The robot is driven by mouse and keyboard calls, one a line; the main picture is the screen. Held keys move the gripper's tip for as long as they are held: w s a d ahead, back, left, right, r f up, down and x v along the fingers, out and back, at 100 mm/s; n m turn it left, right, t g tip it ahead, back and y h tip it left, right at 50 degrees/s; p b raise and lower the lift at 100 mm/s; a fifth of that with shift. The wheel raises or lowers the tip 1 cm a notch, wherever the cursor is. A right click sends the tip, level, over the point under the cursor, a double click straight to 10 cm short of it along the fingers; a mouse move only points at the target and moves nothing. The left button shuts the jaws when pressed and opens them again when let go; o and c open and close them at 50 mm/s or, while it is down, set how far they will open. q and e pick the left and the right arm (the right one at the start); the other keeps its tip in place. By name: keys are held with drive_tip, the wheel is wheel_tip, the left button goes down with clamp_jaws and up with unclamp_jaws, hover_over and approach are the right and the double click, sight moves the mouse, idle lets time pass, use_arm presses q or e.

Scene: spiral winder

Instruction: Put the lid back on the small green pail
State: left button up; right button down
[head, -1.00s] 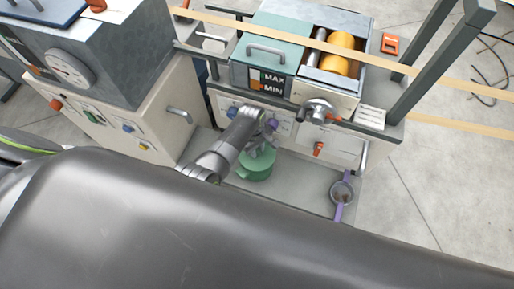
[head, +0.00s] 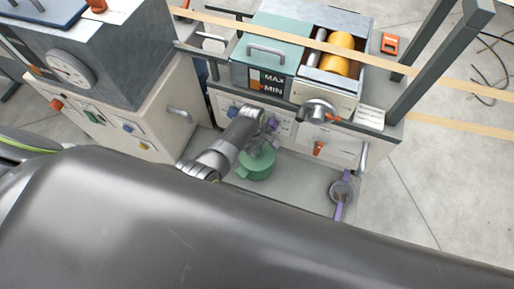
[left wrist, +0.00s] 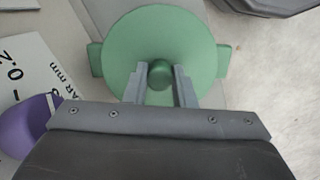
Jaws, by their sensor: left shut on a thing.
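The small green pail (head: 254,172) stands on the grey shelf below the machine's front panel. My left gripper (head: 262,148) reaches over it from the left. In the left wrist view, my left gripper (left wrist: 160,82) is shut on the small round knob (left wrist: 159,72) of the green lid (left wrist: 160,35). The lid looks round and flat. Green lugs (left wrist: 223,60) stick out on both sides past its rim, and the lid covers the pail's mouth from this angle. I cannot tell whether the lid touches the pail's rim. My right gripper is not in view.
A round metal cup on a purple handle (head: 341,190) lies at the shelf's right. The shelf between is clear.

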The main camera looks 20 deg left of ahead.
use_arm(q)
drive_tip(key=o, duration=1.5)
drive_tip(key=shift+o, duration=0.2)
drive_tip(key=shift+r+p, duration=3.55)
drive_tip(key=shift+p, duration=0.3)
drive_tip(key=shift+f, duration=0.1)
drive_tip(key=shift+c, duration=0.4)
clamp_jaws()
